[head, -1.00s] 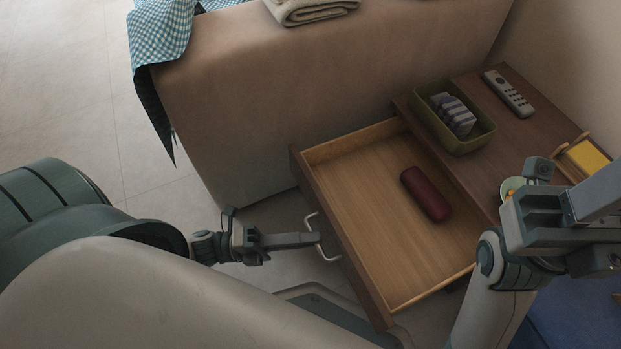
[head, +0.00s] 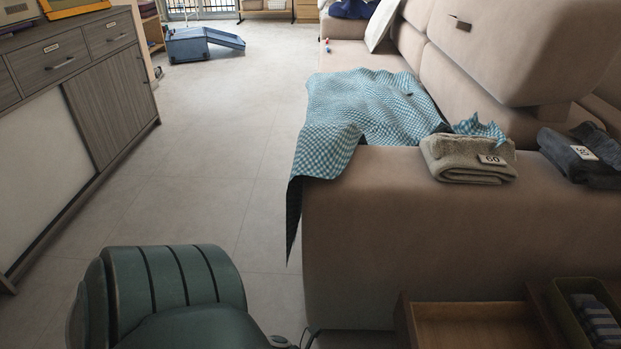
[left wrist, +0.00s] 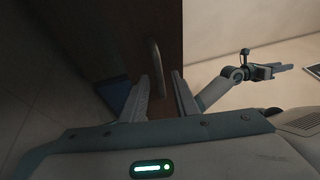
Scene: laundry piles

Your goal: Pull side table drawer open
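The side table drawer (head: 470,309) stands pulled out at the bottom right of the head view, cut off by the frame. In the left wrist view its dark wooden front (left wrist: 150,20) carries a curved metal handle (left wrist: 155,65). My left gripper (left wrist: 160,76) is open, its two fingers apart, with the handle just ahead of and partly between the tips. I see no firm grip on it. My right gripper (left wrist: 275,69) shows small at the right of the left wrist view, clear of the drawer front; its fingers are too small to judge.
The sofa (head: 450,235) stands beside the drawer, with a checked cloth (head: 365,110) and folded towels (head: 465,160) on it. A green bin (head: 570,290) is at the bottom right corner. A grey cabinet (head: 110,95) lines the left. The floor (head: 230,150) between is clear.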

